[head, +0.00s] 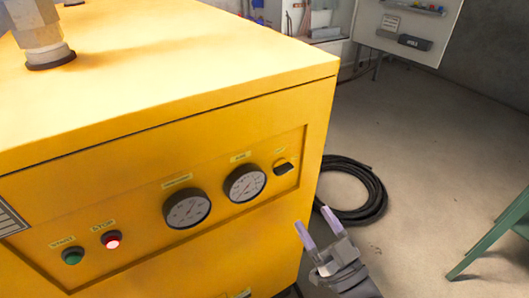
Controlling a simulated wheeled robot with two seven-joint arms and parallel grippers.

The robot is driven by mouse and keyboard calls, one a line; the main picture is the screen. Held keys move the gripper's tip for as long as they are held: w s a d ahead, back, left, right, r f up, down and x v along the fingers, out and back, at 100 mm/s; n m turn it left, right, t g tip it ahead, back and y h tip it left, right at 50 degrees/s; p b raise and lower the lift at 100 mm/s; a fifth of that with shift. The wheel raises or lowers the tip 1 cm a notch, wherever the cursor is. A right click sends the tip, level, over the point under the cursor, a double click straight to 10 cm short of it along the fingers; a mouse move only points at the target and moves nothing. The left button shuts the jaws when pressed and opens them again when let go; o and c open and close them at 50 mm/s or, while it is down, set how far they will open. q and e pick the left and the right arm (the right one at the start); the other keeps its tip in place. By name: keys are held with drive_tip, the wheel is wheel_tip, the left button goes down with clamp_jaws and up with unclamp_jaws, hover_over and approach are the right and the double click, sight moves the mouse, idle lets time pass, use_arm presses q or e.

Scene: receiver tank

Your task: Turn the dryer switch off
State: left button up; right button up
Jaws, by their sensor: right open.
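The yellow dryer cabinet (200,95) fills the left and middle of the head view. A small black rotary switch (284,168) sits at the right end of its recessed front panel, under a small yellow label too small to read. The exact setting of the switch is hard to tell. My right gripper (315,221) is open and empty, with its two pale fingers pointing up. It is below and to the right of the switch, apart from it, near the cabinet's right front edge. My left gripper is not in view.
The panel also holds two round gauges (187,209) (245,184), a green start button (73,257) and a red stop button (112,240). A coiled black hose (372,200) lies on the floor to the right. A green metal frame (490,240) stands at the right edge.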

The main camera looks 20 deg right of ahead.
sight(286, 172)
drive_tip(key=x, duration=0.3)
drive_tip(key=b+x, duration=0.1)
drive_tip(key=x, duration=0.5)
drive_tip(key=shift+w+a+r+b, duration=0.1)
drive_tip(key=shift+w+r+b, duration=0.1)
drive_tip(key=shift+r+b, duration=0.25)
drive_tip(key=shift+w+r, duration=0.2)
drive_tip(key=shift+w, duration=0.1)
drive_tip(key=shift+c, duration=0.9)
drive_tip(key=c, duration=0.8)
drive_tip(key=shift+n+y, duration=0.3)
drive_tip(key=shift+y, duration=0.1)
